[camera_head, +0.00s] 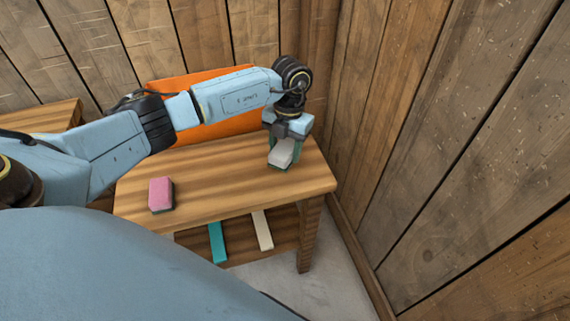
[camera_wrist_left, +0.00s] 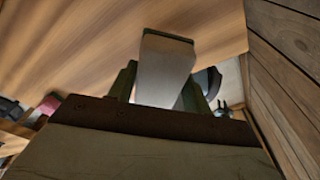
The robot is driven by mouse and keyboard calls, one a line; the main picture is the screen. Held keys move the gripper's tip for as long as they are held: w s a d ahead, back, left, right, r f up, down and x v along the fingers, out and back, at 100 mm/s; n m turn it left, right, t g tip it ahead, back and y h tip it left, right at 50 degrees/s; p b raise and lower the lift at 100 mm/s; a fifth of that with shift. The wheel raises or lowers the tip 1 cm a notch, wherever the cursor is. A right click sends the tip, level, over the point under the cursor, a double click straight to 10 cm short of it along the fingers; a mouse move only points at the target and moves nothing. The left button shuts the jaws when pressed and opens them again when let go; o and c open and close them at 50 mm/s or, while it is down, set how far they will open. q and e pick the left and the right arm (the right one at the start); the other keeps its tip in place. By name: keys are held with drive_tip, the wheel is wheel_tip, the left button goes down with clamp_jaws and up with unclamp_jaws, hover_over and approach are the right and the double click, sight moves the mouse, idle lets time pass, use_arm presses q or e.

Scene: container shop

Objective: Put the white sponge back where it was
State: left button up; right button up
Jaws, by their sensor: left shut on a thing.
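The white sponge (camera_head: 281,154) is at the right part of the wooden table (camera_head: 235,192), below my left gripper (camera_head: 284,146). In the left wrist view the white sponge (camera_wrist_left: 163,66) sits between the two fingers of my left gripper (camera_wrist_left: 163,85), which is shut on it. I cannot tell whether the sponge touches the tabletop. A pink sponge with a dark underside (camera_head: 161,193) lies on the left part of the table. It shows small at the left of the left wrist view (camera_wrist_left: 48,106). My right gripper is in neither view.
An orange panel (camera_head: 165,86) stands behind the table. Wooden walls close off the back and the right side. A teal strip (camera_head: 217,242) and a cream strip (camera_head: 262,230) lie on the lower shelf. The tabletop between the two sponges is clear.

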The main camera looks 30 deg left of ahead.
use_arm(q)
wheel_tip(320, 180, down, 2)
drive_tip(key=shift+f, duration=0.1)
wheel_tip(320, 180, down, 3)
drive_tip(key=shift+f+b, duration=0.1)
drive_tip(key=shift+b, duration=0.4)
drive_tip(key=shift+c, duration=0.3)
drive_tip(key=o, duration=0.9)
drive_tip(key=shift+o, duration=0.2)
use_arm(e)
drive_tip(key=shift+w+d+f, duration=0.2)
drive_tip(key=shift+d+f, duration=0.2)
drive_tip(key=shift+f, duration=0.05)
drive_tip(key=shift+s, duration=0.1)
